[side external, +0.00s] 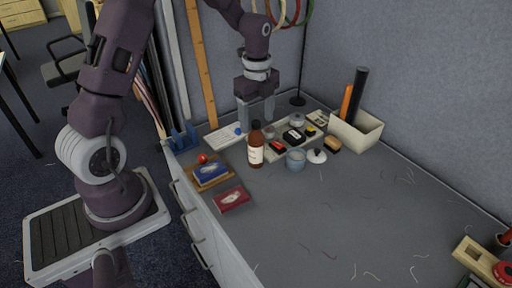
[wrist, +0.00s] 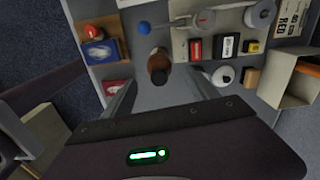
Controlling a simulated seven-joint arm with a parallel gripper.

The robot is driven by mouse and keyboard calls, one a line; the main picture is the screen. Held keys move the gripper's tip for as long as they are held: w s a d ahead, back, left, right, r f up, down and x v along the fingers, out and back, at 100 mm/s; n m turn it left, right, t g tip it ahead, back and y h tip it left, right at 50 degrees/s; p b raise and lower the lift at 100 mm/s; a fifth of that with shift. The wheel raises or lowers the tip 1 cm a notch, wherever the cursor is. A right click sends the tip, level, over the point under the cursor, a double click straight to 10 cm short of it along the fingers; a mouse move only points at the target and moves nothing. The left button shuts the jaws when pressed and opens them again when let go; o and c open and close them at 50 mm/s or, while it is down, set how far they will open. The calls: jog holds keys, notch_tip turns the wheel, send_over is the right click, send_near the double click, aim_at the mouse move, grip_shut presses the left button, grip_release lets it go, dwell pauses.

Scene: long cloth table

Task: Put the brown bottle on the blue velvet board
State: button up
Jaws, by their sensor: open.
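The brown bottle (side external: 255,152) stands upright on the grey table, with a cream label and a dark neck. In the wrist view the bottle (wrist: 158,62) is seen from above, ahead of the gap between my fingers. My gripper (side external: 257,121) is open and empty, pointing down just behind the bottle in the side view. In the wrist view its fingers (wrist: 162,88) are spread wide. The blue board (side external: 211,172), with a white mark, lies on a brown base left of the bottle; the blue board is also in the wrist view (wrist: 96,52).
A red board (side external: 232,198) lies in front of the blue one, and a red ball (side external: 202,158) behind it. A glass jar (side external: 295,158) and several small blocks stand right of the bottle. A white bin (side external: 357,133) is at the back. The table's right side is mostly clear.

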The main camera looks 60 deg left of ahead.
aim_at(256, 131)
jog(key=f, duration=0.5)
jog(key=shift+a, duration=0.2)
grip_shut()
jog(key=shift+r, duration=0.1)
